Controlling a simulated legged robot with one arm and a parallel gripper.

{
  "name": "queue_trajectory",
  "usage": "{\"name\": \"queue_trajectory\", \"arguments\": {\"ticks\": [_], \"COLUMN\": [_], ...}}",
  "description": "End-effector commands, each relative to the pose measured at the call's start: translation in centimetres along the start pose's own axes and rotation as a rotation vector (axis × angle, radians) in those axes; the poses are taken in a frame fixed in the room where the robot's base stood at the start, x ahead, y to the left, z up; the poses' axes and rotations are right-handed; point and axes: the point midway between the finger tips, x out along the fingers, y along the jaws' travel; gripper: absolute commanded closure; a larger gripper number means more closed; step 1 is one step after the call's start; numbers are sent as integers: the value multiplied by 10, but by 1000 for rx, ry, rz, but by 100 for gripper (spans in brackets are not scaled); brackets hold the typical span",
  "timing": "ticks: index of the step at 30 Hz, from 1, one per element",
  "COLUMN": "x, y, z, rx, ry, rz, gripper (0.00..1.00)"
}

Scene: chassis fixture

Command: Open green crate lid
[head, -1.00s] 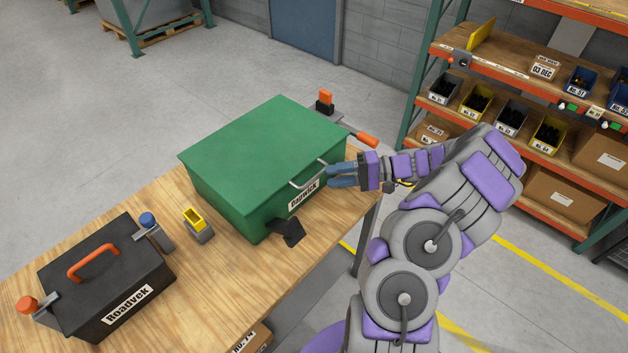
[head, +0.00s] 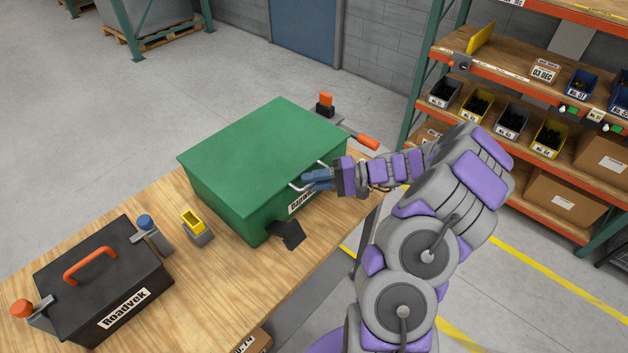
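The green crate (head: 225,203) stands on the wooden workbench, and its flat green lid (head: 262,147) is closed. A metal bar handle (head: 296,187) sits on the lid's front edge, above a white label that is partly covered. My gripper (head: 308,181) is at this handle, coming from the right, with its blue-grey fingers over the handle's middle. The fingers overlap the bar in the picture. I cannot tell whether they are closed around it.
A black toolbox (head: 102,280) with an orange handle stands at the bench's left, near a small yellow-topped holder (head: 196,228). A black bracket (head: 288,235) juts from the crate's front. An orange-handled clamp (head: 358,138) is behind it. Shelves (head: 520,130) stand at right.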

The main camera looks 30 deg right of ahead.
Motion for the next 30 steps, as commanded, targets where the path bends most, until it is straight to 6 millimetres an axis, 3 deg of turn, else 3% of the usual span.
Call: {"name": "queue_trajectory", "arguments": {"ticks": [5,20,30], "x": [0,0,-1], "y": [1,1,-27], "z": [0,0,5], "rx": [1,3,45], "ry": [-1,-2,-1], "rz": [2,5,49], "gripper": [100,100,100]}}
